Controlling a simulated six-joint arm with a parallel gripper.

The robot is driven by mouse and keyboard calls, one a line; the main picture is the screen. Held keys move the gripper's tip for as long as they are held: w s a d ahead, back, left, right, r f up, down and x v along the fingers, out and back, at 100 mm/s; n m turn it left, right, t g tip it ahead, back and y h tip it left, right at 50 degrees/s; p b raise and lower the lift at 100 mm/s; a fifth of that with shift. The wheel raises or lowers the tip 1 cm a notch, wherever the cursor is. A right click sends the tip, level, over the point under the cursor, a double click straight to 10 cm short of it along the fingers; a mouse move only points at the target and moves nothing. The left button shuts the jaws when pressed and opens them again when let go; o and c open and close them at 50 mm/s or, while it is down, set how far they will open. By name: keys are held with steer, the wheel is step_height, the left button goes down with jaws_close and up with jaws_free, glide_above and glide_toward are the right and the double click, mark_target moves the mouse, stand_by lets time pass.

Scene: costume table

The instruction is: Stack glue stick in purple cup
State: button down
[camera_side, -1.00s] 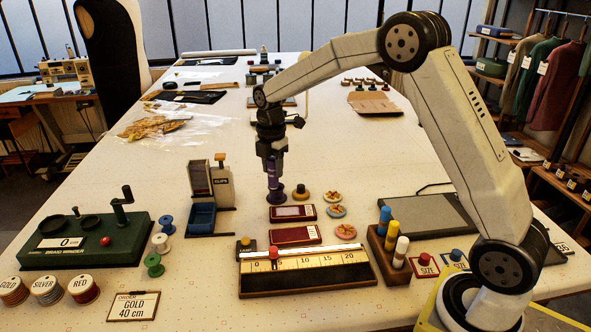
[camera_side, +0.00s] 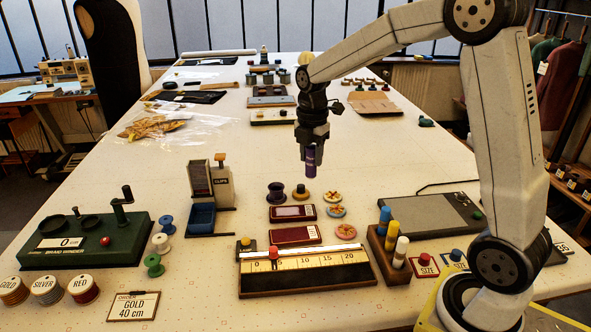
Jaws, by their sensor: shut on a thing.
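My gripper (camera_side: 312,146) is shut on a purple stick (camera_side: 311,164), taken to be the glue stick. The stick hangs upright in the air, its lower end above the table. A dark, purplish cup-like piece (camera_side: 277,193) with a wide base stands on the table, to the left of the held stick and lower in the picture. It is small and dark, so I cannot tell what is inside it. The stick and this piece are apart.
A brass-coloured spool (camera_side: 301,194) stands just right of the dark piece. Red flat boxes (camera_side: 292,213), round patterned discs (camera_side: 332,197) and a ruler stand (camera_side: 308,275) lie in front. A clip dispenser (camera_side: 221,185) is at left.

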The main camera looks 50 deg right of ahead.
steer(key=w+d+f, duration=0.2)
steer(key=w+f, duration=0.7)
steer(key=w, duration=0.4)
steer(key=shift+w+d+f, duration=0.15)
steer(key=shift+d, duration=0.2)
steer(key=shift+f, duration=0.1)
steer(key=shift+w+f, duration=0.15)
steer(key=shift+f, duration=0.75)
steer(key=shift+w+f, duration=0.1)
steer(key=shift+f, duration=0.75)
steer(key=shift+f, duration=0.35)
steer(key=shift+c, duration=1.6)
jaws_free()
